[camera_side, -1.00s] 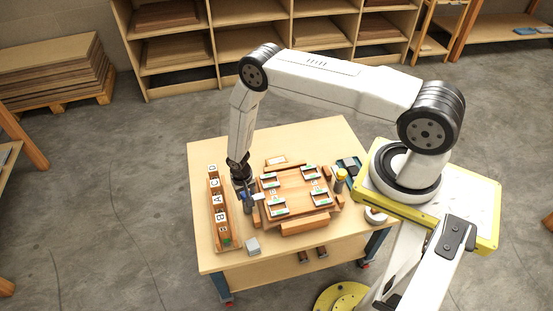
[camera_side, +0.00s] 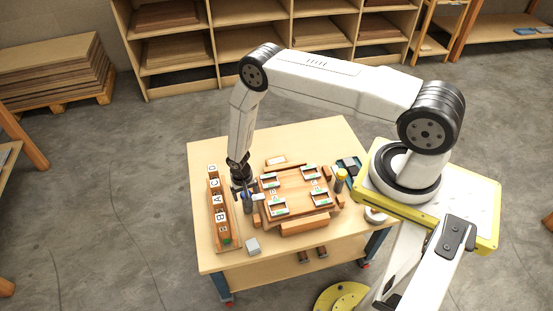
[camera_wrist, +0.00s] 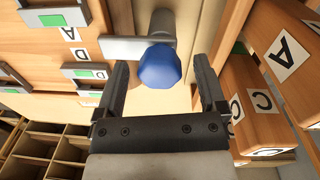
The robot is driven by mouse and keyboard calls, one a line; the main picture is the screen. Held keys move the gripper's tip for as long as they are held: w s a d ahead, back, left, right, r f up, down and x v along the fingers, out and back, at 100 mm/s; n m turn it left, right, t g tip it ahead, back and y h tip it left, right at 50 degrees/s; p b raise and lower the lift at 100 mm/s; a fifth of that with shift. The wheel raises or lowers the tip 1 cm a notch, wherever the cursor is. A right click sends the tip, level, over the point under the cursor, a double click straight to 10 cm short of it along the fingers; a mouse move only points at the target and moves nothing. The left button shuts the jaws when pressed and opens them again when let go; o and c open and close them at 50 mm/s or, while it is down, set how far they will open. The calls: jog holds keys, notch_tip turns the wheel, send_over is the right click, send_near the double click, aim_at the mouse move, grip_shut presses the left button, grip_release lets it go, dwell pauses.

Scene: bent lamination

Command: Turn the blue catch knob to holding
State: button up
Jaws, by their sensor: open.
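The blue catch knob (camera_wrist: 160,66) is faceted and sits between the two fingers of my gripper (camera_wrist: 162,74) in the wrist view. The fingers are open, with a gap on each side of the knob. A flat grey metal bar (camera_wrist: 125,48) extends left from beside the knob, and a grey cylinder (camera_wrist: 162,22) stands just beyond it. In the side view my gripper (camera_side: 244,192) is low at the left edge of the wooden fixture (camera_side: 290,190); the knob is small and mostly hidden there.
A rack of lettered wooden blocks (camera_side: 217,205) stands left of the gripper; blocks marked C and A (camera_wrist: 283,55) are close on the right in the wrist view. A small grey block (camera_side: 253,246) lies near the table's front. The front-left tabletop is mostly clear.

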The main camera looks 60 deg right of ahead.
jog(key=shift+r, duration=0.15)
jog(key=shift+w+a+r, duration=0.1)
jog(key=shift+a+r, duration=0.05)
jog(key=shift+r, duration=3.55)
jog(key=shift+r, duration=0.1)
jog(key=shift+w+r, duration=0.15)
jog(key=shift+r, duration=0.35)
notch_tip(320, 180, up, 19)
jog(key=s+a+n+t, duration=0.1)
jog(key=s+n, duration=0.1)
jog(key=n, duration=0.2)
jog(key=s+a+r+n+t, duration=0.1)
jog(key=s+r+n, duration=0.2)
jog(key=s+r, duration=0.8)
jog(key=shift+s+a+r+t, duration=0.25)
jog(key=shift+s+r+t, duration=0.15)
jog(key=shift+r, duration=0.2)
